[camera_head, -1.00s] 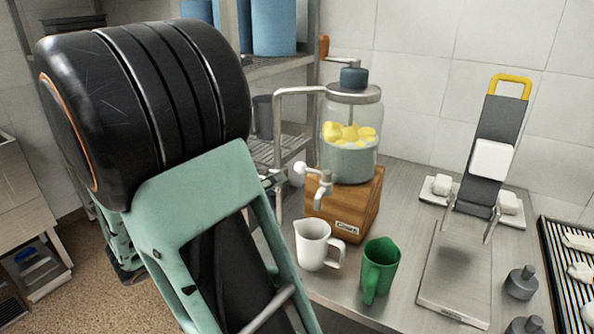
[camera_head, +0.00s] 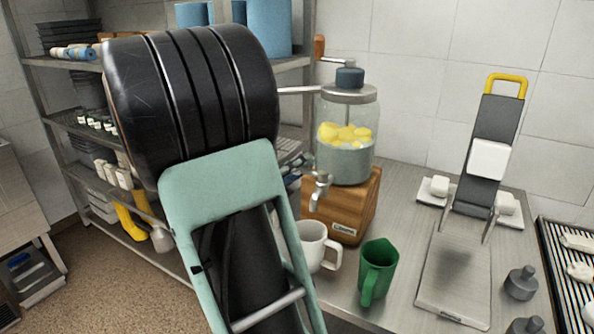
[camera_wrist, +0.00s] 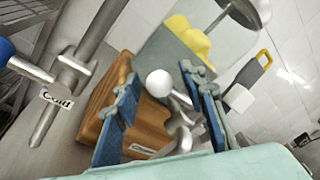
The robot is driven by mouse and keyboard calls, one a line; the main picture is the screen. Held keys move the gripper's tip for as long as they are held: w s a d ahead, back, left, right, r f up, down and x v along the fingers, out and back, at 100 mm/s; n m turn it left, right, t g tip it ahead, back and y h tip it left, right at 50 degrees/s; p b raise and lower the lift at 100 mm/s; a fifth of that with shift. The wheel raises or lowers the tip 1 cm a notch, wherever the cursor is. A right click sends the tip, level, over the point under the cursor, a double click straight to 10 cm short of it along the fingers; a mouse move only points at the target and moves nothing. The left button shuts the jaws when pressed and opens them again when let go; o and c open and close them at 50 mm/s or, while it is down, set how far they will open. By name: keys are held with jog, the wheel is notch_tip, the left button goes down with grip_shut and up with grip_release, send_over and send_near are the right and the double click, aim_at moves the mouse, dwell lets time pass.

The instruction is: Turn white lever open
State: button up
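The white lever, with a round white knob (camera_wrist: 159,83), shows in the wrist view on the metal tap (camera_wrist: 180,135) of the drink dispenser. The tap (camera_head: 320,188) also shows in the head view, but the white knob is hidden there behind my arm. My gripper (camera_wrist: 162,76) is open, its two blue fingers on either side of the knob. I cannot tell whether either finger touches it. The glass dispenser (camera_head: 347,135) holds yellow pieces in liquid and stands on a wooden block (camera_head: 345,205).
A white jug (camera_head: 313,247) and a green jug (camera_head: 377,270) stand below and in front of the tap. A metal faucet with a blue handle, labelled Cold (camera_wrist: 57,98), is left in the wrist view. A slicer-like stand (camera_head: 488,160) is at the right.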

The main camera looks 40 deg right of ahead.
jog(key=shift+c, duration=0.4)
grip_shut()
